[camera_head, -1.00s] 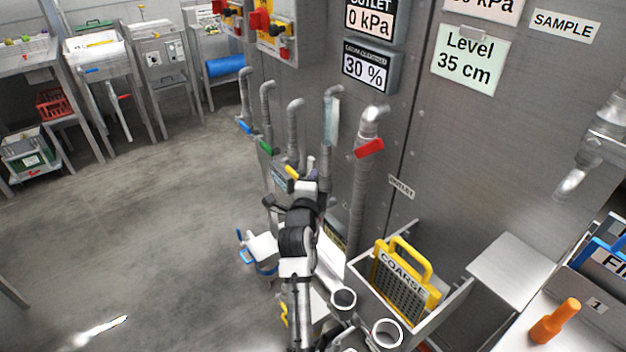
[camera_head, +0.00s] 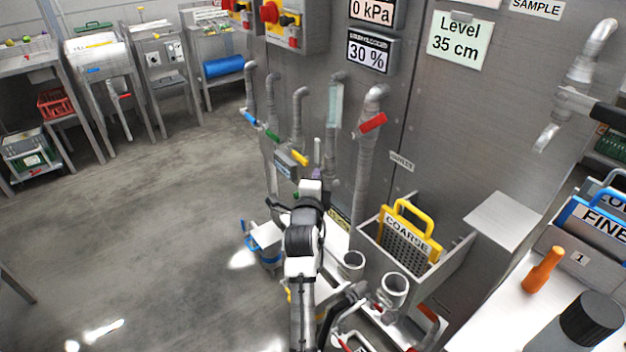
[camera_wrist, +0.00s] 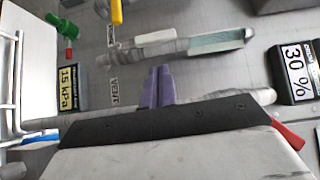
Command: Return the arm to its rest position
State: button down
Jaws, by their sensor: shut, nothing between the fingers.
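My arm (camera_head: 302,240) reaches forward from the bottom middle of the head view, toward the steel panel with the pipes. My gripper (camera_head: 316,174) is at its far end, small and partly hidden by the wrist. In the wrist view my gripper (camera_wrist: 157,88) shows as two purple fingers pressed together with nothing between them. The fingers point at the panel, in front of grey pipes and a clear sight tube (camera_wrist: 215,42). I cannot tell whether they touch anything.
A yellow-handled COARSE screen (camera_head: 408,237) stands in a bin right of my arm. Valve pipes with a red handle (camera_head: 373,123) and a yellow handle (camera_head: 300,158) are close ahead. An orange handle (camera_head: 543,270) and a dark-capped container (camera_head: 592,318) are at right. The left floor is open.

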jog(key=shift+s, duration=0.3)
